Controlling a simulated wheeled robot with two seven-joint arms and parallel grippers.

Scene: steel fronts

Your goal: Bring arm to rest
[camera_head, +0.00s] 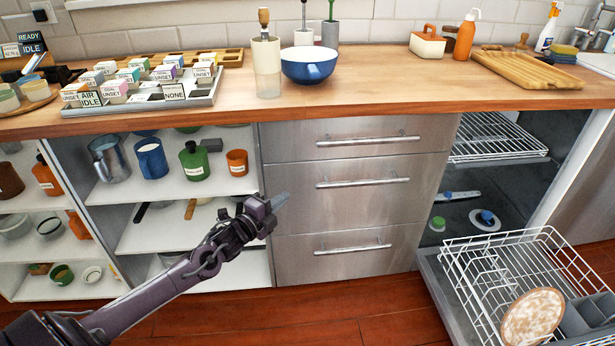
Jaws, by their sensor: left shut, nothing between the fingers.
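My left arm comes in from the lower left. Its gripper (279,201) is shut and empty, in front of the left edge of the steel drawers (345,215), with air around it. It appears apart from the drawer fronts and the open shelves (190,230). All the steel drawers look shut. My right arm and gripper do not show in the head view.
A wire dish rack (480,268) with a round plate (532,316) is pulled out at the lower right. The wooden counter (390,85) holds a blue bowl (308,66), a tall cup (266,68) and a tray of labelled boxes (150,103). The floor before the drawers is clear.

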